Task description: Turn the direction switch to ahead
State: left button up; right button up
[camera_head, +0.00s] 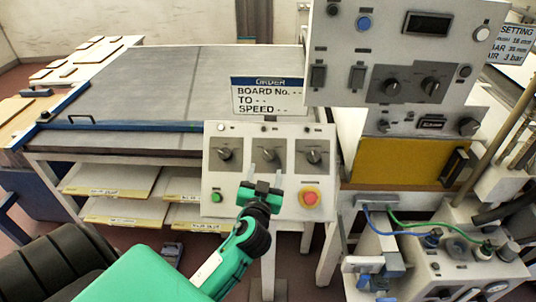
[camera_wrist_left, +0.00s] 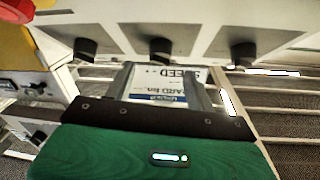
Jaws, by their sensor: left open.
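A light grey control panel (camera_head: 290,132) carries three dark rotary switches in a row: a left one (camera_head: 225,154), a middle one (camera_head: 268,155) and a right one (camera_head: 315,157). Their labels are too small to read, so I cannot tell which is the direction switch. My left gripper (camera_head: 265,170) is open and empty in front of the panel, just below the middle switch. In the left wrist view the open fingers (camera_wrist_left: 160,84) point toward the middle switch (camera_wrist_left: 160,50), with a gap visible; contact is not clear. My right gripper is not in view.
A green button (camera_head: 216,197) and a red emergency stop (camera_head: 310,198) sit low on the panel, either side of my gripper. An order sign (camera_head: 268,96) stands above it. A taller panel (camera_head: 400,50) and blue and green hoses (camera_head: 392,225) are at the right.

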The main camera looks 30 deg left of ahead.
aim_at(269, 157)
pick_arm(q)
jog(key=p+x, duration=0.1)
jog(key=x, duration=0.3)
jog(key=shift+w+a+r, duration=0.15)
jog(key=shift+w, duration=0.1)
jog(key=shift+w+a+p, duration=0.25)
jog(key=shift+w+p, duration=0.15)
jog(key=shift+w, duration=0.15)
jog(key=shift+w+a, duration=0.1)
jog(key=shift+w, duration=0.05)
jog(key=c, duration=1)
